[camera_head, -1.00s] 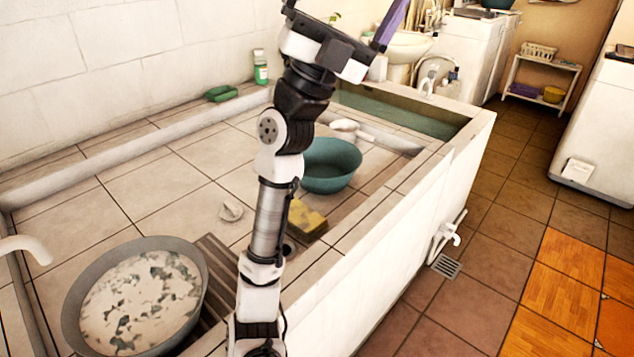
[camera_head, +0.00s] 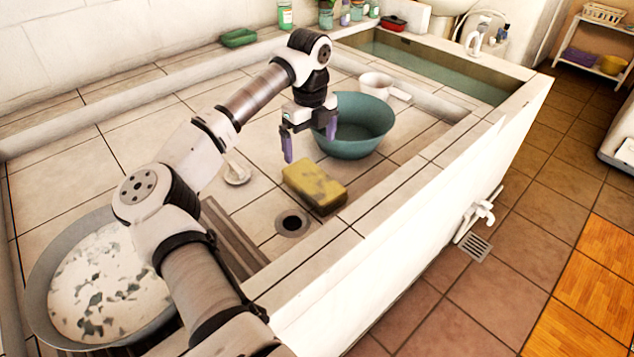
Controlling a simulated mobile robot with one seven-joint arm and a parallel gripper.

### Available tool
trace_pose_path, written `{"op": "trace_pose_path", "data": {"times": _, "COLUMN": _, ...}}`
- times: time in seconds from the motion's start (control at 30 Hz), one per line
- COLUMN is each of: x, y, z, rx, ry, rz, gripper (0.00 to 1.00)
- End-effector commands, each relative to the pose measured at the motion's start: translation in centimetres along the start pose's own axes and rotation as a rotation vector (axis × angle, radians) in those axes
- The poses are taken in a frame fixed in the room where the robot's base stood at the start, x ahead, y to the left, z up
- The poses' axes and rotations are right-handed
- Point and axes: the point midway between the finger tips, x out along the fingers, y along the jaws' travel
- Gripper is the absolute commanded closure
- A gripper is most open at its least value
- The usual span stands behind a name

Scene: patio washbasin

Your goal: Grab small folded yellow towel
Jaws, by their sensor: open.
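The small folded yellow towel (camera_head: 316,184) is a block with grey patches. It lies on the tiled basin floor, between the drain hole and the teal bowl. My gripper (camera_head: 310,150) hangs from the arm with its purple-tipped fingers pointing down and spread apart. It is empty, above and slightly behind the towel. The left fingertip appears just over the towel's far left corner, the right one in front of the teal bowl. A gap to the towel shows, though its exact height is hard to tell.
A teal bowl (camera_head: 355,128) stands just behind the towel. A white scoop (camera_head: 385,86) lies behind it. A grey basin (camera_head: 50,300) with patterned cloth is at left. A drain hole (camera_head: 292,222) and a small white item (camera_head: 237,172) are nearby. The raised wall (camera_head: 400,195) runs in front.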

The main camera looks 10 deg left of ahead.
Motion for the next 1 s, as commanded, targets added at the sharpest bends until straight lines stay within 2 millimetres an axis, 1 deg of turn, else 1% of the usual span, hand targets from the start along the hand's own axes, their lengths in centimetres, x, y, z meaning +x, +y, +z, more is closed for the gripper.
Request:
{"op": "trace_pose_path", "data": {"times": 0.03, "x": 1.0, "y": -0.1, "z": -0.2, "rx": 0.003, "ry": 0.006, "rz": -0.001, "gripper": 0.00}}
{"op": "trace_pose_path", "data": {"times": 0.2, "x": 4.4, "y": -0.2, "z": -0.3, "rx": 0.005, "ry": 0.008, "rz": -0.005, "gripper": 0.00}}
{"op": "trace_pose_path", "data": {"times": 0.3, "x": 5.9, "y": -0.2, "z": -0.3, "rx": 0.006, "ry": 0.007, "rz": -0.005, "gripper": 0.00}}
{"op": "trace_pose_path", "data": {"times": 0.4, "x": 6.8, "y": -0.3, "z": -0.3, "rx": 0.006, "ry": 0.004, "rz": -0.007, "gripper": 0.00}}
{"op": "trace_pose_path", "data": {"times": 0.57, "x": 7.8, "y": -0.4, "z": -0.4, "rx": 0.007, "ry": 0.006, "rz": -0.007, "gripper": 0.00}}
{"op": "trace_pose_path", "data": {"times": 0.8, "x": 11.4, "y": -0.8, "z": -0.6, "rx": 0.007, "ry": 0.007, "rz": -0.007, "gripper": 0.00}}
{"op": "trace_pose_path", "data": {"times": 0.9, "x": 12.2, "y": -0.8, "z": -0.5, "rx": 0.008, "ry": 0.005, "rz": -0.008, "gripper": 0.00}}
{"op": "trace_pose_path", "data": {"times": 1.0, "x": 12.4, "y": -0.8, "z": -0.5, "rx": 0.008, "ry": 0.004, "rz": -0.007, "gripper": 0.00}}
